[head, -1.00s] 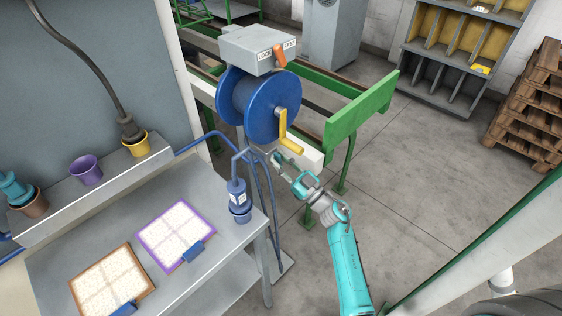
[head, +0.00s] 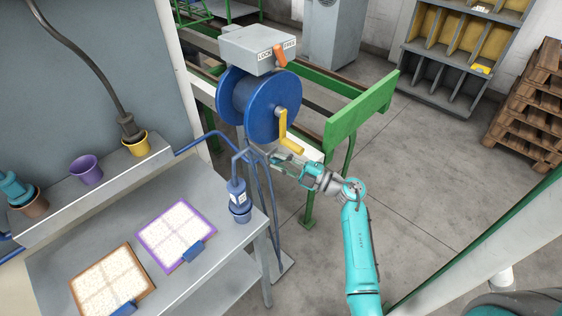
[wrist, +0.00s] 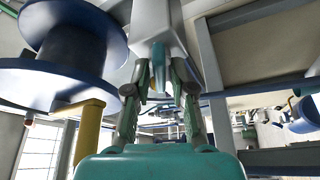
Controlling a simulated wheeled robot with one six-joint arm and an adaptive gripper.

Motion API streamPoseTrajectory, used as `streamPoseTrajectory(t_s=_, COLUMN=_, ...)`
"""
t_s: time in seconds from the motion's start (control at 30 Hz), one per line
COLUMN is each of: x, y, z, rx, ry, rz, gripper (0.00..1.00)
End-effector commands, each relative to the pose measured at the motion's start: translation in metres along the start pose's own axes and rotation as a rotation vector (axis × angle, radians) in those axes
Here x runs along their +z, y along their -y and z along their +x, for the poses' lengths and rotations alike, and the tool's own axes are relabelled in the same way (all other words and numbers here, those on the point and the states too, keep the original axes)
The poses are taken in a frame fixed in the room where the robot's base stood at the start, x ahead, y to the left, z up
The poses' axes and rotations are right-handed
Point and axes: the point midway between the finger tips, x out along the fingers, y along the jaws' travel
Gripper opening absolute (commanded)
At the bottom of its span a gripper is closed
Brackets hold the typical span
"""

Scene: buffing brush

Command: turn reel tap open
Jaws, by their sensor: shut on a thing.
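The blue hose reel (head: 252,101) stands on a post beyond the table, with a yellow crank (head: 288,136) on its right face. My gripper (head: 277,160) is just below the crank, beside the post, with its arm reaching in from the lower right.
A grey box (head: 258,50) marked LOCK and FREE, with an orange lever (head: 280,56), sits above the reel. Blue hoses (head: 262,190) run close left of my gripper. A blue nozzle in a cup (head: 239,200) stands at the table corner. Green rails (head: 362,103) lie behind; open floor is right.

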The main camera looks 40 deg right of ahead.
Motion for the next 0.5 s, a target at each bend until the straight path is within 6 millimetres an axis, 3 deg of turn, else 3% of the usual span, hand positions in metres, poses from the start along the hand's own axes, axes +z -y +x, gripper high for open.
streamPoseTrajectory(t_s=0.5, x=-0.0006, y=0.0005, z=0.0003, rx=-0.146, ry=-0.002, rz=-0.351, gripper=0.00)
